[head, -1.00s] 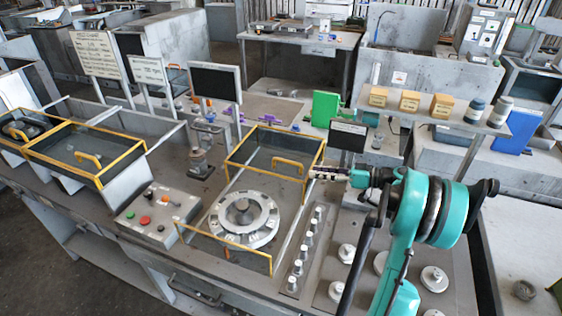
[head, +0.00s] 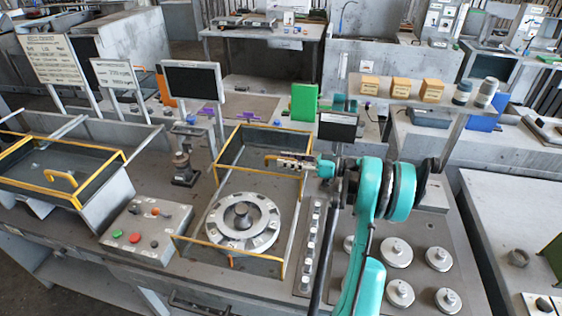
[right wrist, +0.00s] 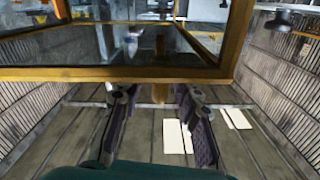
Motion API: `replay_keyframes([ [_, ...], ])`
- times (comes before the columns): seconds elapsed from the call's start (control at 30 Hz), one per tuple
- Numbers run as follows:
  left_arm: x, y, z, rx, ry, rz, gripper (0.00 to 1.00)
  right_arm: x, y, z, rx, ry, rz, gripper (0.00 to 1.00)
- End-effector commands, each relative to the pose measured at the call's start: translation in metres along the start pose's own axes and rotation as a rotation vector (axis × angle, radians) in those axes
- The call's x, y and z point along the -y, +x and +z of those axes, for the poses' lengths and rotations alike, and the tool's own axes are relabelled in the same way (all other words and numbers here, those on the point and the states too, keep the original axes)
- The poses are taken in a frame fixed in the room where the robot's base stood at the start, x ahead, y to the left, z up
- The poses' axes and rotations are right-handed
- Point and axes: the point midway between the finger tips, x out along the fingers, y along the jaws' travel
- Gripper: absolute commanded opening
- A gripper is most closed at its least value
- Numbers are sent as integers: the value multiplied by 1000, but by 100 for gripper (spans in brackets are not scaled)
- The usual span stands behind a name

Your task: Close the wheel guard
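The wheel guard (head: 228,160) is a clear, yellow-framed cover, its lid standing raised behind the round grey wheel (head: 243,222). A yellow handle (head: 270,159) sits on the lid; my right gripper partly covers it in the head view. My right gripper (head: 287,162) is at the handle, coming from the right. In the right wrist view its two dark fingers (right wrist: 157,100) are spread apart, with a yellow upright piece, likely the handle, showing between them and the lid's yellow frame (right wrist: 110,74) just beyond. Contact cannot be told. My left gripper is not in view.
A button box (head: 140,225) stands left of the wheel. A second yellow-framed cover (head: 62,170) is at the far left. Round metal knobs (head: 397,252) stand on the bench at right. A small dark screen (head: 338,126) is behind the gripper.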

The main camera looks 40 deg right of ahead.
Motion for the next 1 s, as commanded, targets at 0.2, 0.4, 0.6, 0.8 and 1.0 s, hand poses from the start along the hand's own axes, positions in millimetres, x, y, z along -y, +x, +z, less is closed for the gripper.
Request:
replay_keyframes([
  [0.2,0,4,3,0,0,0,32,0,19,0,0,0,0,32],
  [0.4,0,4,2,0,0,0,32,0,20,0,0,0,1,32],
  [0.6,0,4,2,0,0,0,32,0,20,0,0,0,1,0],
  [0.8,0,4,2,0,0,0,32,0,20,0,0,0,1,0],
  [1.0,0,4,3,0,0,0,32,7,26,2,0,0,1,0],
])
